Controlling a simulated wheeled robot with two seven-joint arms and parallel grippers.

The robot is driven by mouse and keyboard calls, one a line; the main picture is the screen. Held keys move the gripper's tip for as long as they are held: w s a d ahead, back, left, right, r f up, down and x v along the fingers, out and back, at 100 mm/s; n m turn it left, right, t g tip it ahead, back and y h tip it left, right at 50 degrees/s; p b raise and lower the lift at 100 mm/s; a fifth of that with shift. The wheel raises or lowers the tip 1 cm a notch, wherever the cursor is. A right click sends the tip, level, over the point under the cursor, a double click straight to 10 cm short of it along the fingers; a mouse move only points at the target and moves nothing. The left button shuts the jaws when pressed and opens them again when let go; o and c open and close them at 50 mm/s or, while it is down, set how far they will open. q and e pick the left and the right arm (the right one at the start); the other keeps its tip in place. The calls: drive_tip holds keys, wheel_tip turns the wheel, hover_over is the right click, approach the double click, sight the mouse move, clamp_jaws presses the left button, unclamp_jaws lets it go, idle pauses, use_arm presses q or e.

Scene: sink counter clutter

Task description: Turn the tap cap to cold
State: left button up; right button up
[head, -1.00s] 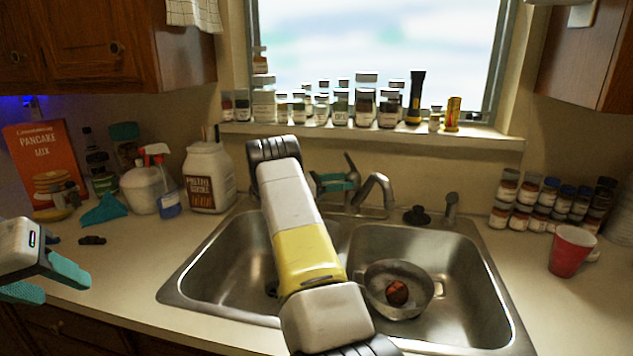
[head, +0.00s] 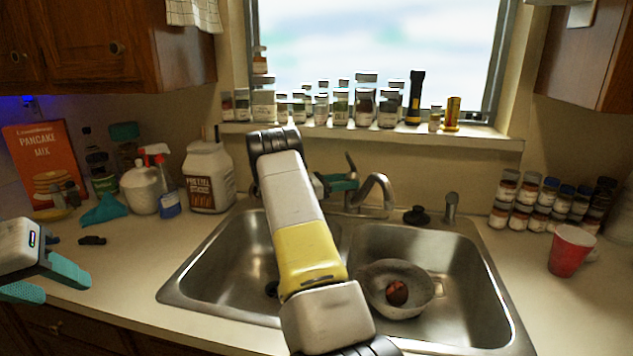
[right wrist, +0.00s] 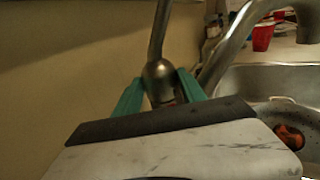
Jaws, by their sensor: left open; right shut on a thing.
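The tap (head: 374,190) stands behind the double sink, with a curved metal spout. Its cap (right wrist: 158,72), a rounded metal dome with a thin lever rising from it, sits between the teal fingers of my right gripper (right wrist: 160,92) in the right wrist view. In the head view the lever (head: 351,164) shows just above the right gripper (head: 338,184), and my forearm hides part of the area to its left. The right gripper is shut on the cap. My left gripper (head: 45,281) is open and empty over the left counter.
A metal strainer bowl (head: 420,300) with a reddish-brown round item lies in the right basin. A black stopper (head: 417,215) sits right of the spout. A red cup (head: 570,254) and spice jars stand on the right counter; bottles crowd the left back.

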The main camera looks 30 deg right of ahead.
drive_tip(key=shift+s+n+t, duration=0.15)
drive_tip(key=shift+n+t, duration=0.75)
drive_tip(key=shift+t, duration=0.45)
drive_tip(key=shift+s+n+t, duration=0.15)
drive_tip(key=shift+n+t, duration=0.75)
drive_tip(key=shift+t, duration=0.45)
drive_tip(key=o, duration=1.1)
drive_tip(key=a, duration=0.5)
drive_tip(key=s+a, duration=0.1)
drive_tip(key=a, duration=0.1)
drive_tip(key=shift+a, duration=0.4)
